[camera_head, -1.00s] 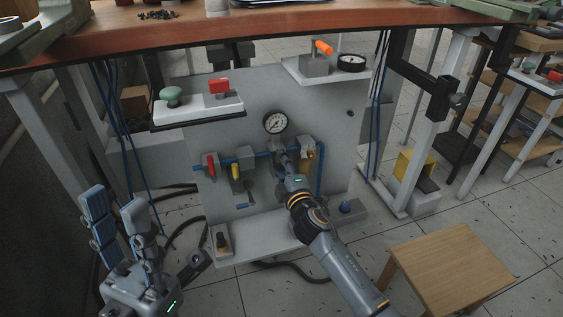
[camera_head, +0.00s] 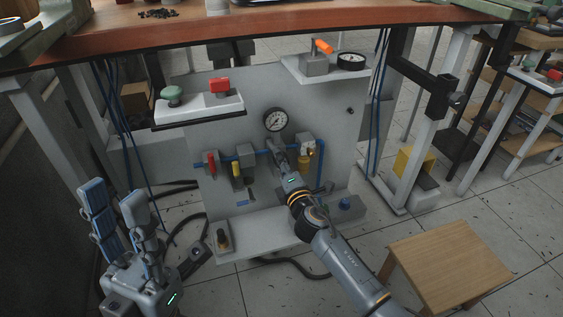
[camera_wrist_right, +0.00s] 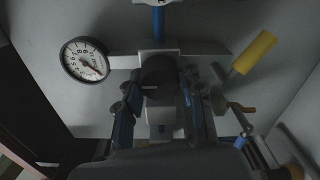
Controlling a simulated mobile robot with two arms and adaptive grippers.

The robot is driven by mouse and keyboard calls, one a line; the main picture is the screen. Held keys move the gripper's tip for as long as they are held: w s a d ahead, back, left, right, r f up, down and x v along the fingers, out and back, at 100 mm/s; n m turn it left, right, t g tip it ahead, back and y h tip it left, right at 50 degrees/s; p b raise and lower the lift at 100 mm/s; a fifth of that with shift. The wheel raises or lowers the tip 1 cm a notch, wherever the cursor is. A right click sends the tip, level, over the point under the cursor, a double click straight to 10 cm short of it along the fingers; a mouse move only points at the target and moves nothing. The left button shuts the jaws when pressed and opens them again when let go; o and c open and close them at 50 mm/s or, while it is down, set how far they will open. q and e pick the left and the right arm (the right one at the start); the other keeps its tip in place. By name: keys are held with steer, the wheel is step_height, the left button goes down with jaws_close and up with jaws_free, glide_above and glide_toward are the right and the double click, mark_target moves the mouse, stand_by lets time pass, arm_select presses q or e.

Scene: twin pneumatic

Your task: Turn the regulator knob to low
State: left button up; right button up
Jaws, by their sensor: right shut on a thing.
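The round pressure gauge (camera_head: 275,120) is on the upright grey panel. It also shows at the left of the right wrist view (camera_wrist_right: 85,60). The dark round regulator knob (camera_wrist_right: 158,72) is beside the gauge in that view. My right gripper (camera_wrist_right: 161,98) has one finger on each side of the knob and is shut on it. In the head view my right gripper (camera_head: 278,152) is just below the gauge and hides the knob. The knob's setting cannot be read. My left gripper (camera_head: 118,205) is open and empty at the lower left, away from the panel.
A red-handled valve (camera_head: 211,163) and a yellow-handled valve (camera_head: 236,170) are left of the right gripper. A brass-coloured part (camera_head: 304,160) is close on its right. The wooden tabletop (camera_head: 250,38) overhangs the panel. A wooden stool (camera_head: 450,260) stands at the lower right.

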steer(key=o, duration=1.2)
steer(key=v, duration=1.2)
